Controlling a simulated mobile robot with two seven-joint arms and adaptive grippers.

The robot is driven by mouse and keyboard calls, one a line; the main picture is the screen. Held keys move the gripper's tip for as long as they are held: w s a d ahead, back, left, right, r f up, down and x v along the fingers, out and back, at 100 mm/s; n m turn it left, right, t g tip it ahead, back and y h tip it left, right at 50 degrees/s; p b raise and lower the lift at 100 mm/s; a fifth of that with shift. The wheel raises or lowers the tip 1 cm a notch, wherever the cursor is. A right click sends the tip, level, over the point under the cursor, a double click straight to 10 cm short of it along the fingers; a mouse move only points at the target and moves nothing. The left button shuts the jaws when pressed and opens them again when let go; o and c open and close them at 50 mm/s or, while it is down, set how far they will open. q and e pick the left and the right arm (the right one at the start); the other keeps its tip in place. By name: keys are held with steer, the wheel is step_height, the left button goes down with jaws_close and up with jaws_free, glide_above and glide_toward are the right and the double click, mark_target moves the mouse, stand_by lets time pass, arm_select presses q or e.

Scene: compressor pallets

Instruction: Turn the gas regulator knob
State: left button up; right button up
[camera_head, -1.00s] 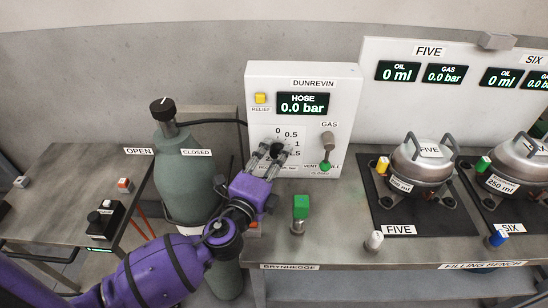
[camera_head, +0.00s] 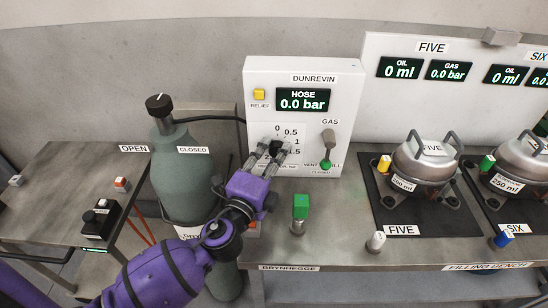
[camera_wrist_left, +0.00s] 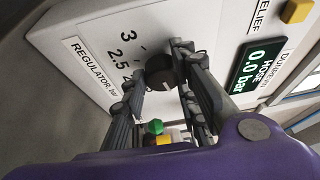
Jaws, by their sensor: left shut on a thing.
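The white gas panel labelled DUNREVIN (camera_head: 252,78) stands at the back of the bench in the head view. Its black regulator knob (camera_head: 275,147) sits beside a printed scale. My left gripper (camera_head: 276,150) comes from below and is shut on the knob, with one finger on each side. In the left wrist view, the knob (camera_wrist_left: 160,70) shows between the fingertips (camera_wrist_left: 159,64), next to the marks 3 and 2.5. The fingers partly hide the scale in the head view. The hose display (camera_head: 303,100) reads 0.0 bar. My right gripper is not in view.
A green gas cylinder (camera_head: 185,178) with a black top knob stands left of the panel. The yellow relief button (camera_head: 259,95) and the gas lever (camera_head: 327,150) are on the panel. A green-capped fitting (camera_head: 300,206) and compressor FIVE (camera_head: 425,165) stand to the right.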

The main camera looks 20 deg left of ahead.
arm_select(q)
steer(key=shift+s+d+f, duration=0.1)
steer(key=shift+f, duration=0.25)
steer(key=o, duration=1.1)
steer(key=shift+c, duration=0.2)
steer(key=s, duration=0.4)
steer(key=s+a, duration=0.1)
steer(key=s, duration=0.6)
steer(key=shift+s+a, duration=0.15)
steer(key=shift+s, duration=0.25)
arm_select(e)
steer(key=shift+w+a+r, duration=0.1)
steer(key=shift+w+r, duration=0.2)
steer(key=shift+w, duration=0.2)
arm_select(q)
steer(key=shift+f, duration=0.1)
